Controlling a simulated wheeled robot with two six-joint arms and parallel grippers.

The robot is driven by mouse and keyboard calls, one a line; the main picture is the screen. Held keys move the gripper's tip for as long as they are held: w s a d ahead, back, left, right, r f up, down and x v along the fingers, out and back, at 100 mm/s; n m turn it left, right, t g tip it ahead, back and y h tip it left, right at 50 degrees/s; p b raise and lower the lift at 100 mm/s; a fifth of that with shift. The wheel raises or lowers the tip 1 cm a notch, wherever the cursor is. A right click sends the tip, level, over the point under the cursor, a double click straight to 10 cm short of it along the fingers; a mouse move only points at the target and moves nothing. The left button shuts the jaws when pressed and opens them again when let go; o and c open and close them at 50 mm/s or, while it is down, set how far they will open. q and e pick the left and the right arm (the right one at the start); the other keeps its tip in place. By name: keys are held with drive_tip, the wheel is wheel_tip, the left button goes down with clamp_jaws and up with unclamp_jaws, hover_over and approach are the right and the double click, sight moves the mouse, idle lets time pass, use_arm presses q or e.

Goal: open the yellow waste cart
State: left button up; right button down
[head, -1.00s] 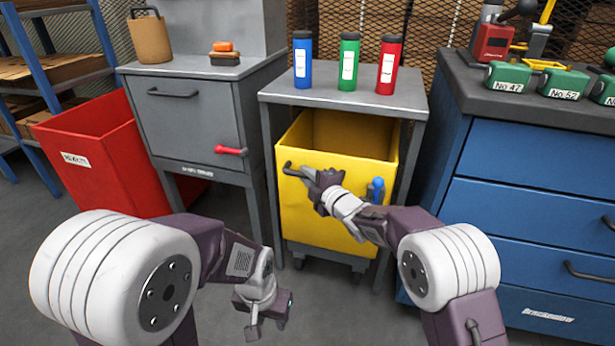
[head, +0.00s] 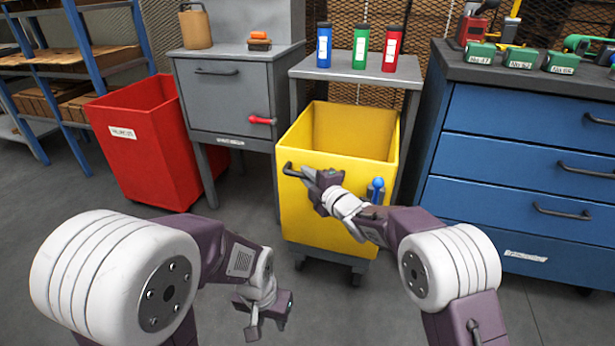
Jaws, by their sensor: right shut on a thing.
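The yellow waste cart (head: 325,222) stands partly out from under a grey table, its open top showing the empty-looking inside. A dark bar handle (head: 292,171) is on its front, at the upper left. My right gripper (head: 308,174) is shut on this handle, its wrist and forearm covering part of the cart's front. A blue knob (head: 376,185) sits on the cart's front right. My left gripper (head: 269,318) hangs low in front of the cart, empty, with its fingers apart.
Blue, green and red canisters stand on the grey table (head: 305,70). A grey cabinet with a red handle (head: 262,121) and a red bin (head: 150,150) are at left. A blue drawer cabinet (head: 500,175) is close at right. The floor before the cart is clear.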

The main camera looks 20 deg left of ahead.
drive_tip(key=shift+s+f, duration=0.1)
drive_tip(key=shift+s, duration=0.35)
use_arm(q)
drive_tip(key=shift+s, duration=0.45)
use_arm(e)
drive_tip(key=c, duration=1.4)
unclamp_jaws()
drive_tip(key=shift+o, duration=0.2)
drive_tip(key=shift+w, duration=0.1)
